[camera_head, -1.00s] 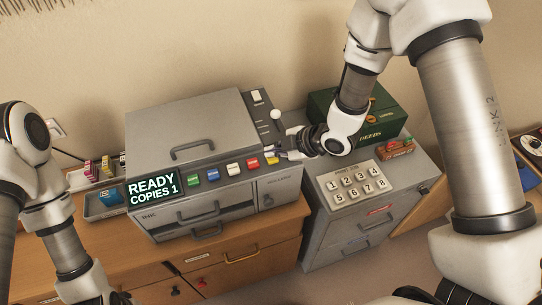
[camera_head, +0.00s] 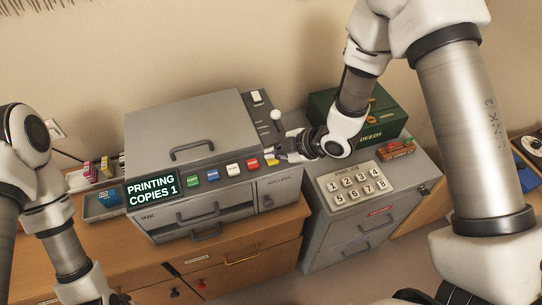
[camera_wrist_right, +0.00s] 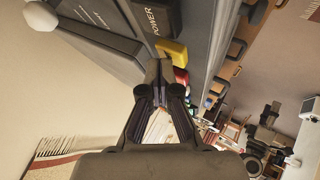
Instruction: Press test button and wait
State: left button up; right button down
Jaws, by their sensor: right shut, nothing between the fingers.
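The grey copier (camera_head: 160,112) stands on the wooden desk, its lid shut. Its display (camera_head: 152,189) reads "PRINTING COPIES 1". A row of coloured buttons runs along its front: green (camera_head: 193,181), blue (camera_head: 213,175), white (camera_head: 233,169), red (camera_head: 252,164) and yellow (camera_head: 271,159). Their labels are too small to read. My right gripper (camera_head: 277,155) is shut and empty at the yellow button. In the right wrist view its fingertips (camera_wrist_right: 158,70) are close to the yellow button (camera_wrist_right: 172,52); I cannot tell whether they touch. My left arm is at the lower left, its fingers out of sight.
A grey cabinet with a numbered keypad (camera_head: 356,184) stands right of the copier. A green box (camera_head: 376,122) and a red-brown stapler-like item (camera_head: 395,149) are on it. A tray (camera_head: 104,204) and small coloured cartridges (camera_head: 90,171) lie left of the copier. A white-knobbed lever (camera_head: 275,114) rises behind the buttons.

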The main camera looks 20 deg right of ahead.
jog(key=shift+r+p, duration=0.5)
jog(key=shift+r, duration=0.35)
notch_tip(320, 180, up, 6)
jog(key=p, duration=0.4)
jog(key=shift+p, duration=0.3)
jog(key=shift+f, duration=0.1)
